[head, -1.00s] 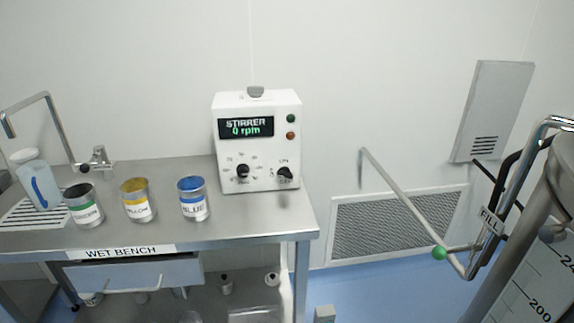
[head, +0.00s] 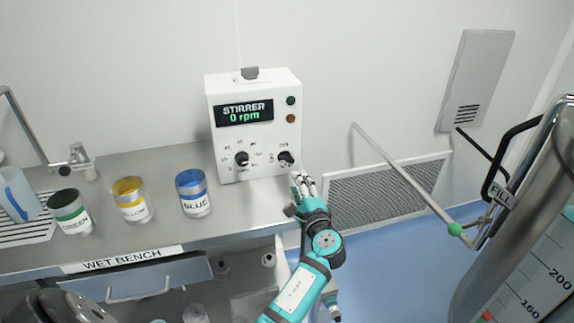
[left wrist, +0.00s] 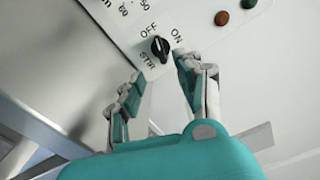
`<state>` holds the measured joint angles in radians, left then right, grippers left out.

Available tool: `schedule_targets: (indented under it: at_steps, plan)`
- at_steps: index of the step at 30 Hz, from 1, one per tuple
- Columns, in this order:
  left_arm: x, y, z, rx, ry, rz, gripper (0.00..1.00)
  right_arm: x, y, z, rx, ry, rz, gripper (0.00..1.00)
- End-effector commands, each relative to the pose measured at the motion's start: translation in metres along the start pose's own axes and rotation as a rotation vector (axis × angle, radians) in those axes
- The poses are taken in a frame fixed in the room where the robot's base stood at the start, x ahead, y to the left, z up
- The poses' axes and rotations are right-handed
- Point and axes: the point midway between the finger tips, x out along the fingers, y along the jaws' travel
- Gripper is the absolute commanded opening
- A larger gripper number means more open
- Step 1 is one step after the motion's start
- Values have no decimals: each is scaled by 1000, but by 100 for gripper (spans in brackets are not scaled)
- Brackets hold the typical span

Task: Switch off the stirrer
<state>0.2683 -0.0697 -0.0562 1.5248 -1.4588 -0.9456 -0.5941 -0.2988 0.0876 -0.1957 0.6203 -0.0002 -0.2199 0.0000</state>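The stirrer box (head: 256,123) is white and stands on the bench's back right. My left gripper (head: 303,183) is just below and in front of the knob. In the left wrist view the gripper's fingers (left wrist: 158,80) are apart and empty, with the knob beyond their tips. My right gripper is out of view.
A speed dial (head: 242,158) is left of the knob, and green and red round buttons are above. Green, yellow and blue cans (head: 193,193) stand on the wet bench (head: 250,212). A metal vessel (head: 520,250) with a lever is at right.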

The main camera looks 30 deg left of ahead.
Motion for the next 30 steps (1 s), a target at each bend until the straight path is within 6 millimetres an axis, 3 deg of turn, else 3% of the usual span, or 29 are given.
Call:
schedule_targets:
  at_steps: [9,15,28,30]
  plan:
    - [70,2,-1,1,0,-2,36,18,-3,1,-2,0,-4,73]
    - [99,2,-1,0,1,-1,36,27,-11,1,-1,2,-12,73]
    - [110,0,-1,0,2,0,36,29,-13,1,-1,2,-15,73]
    - [110,0,-1,0,2,0,29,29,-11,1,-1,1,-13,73]
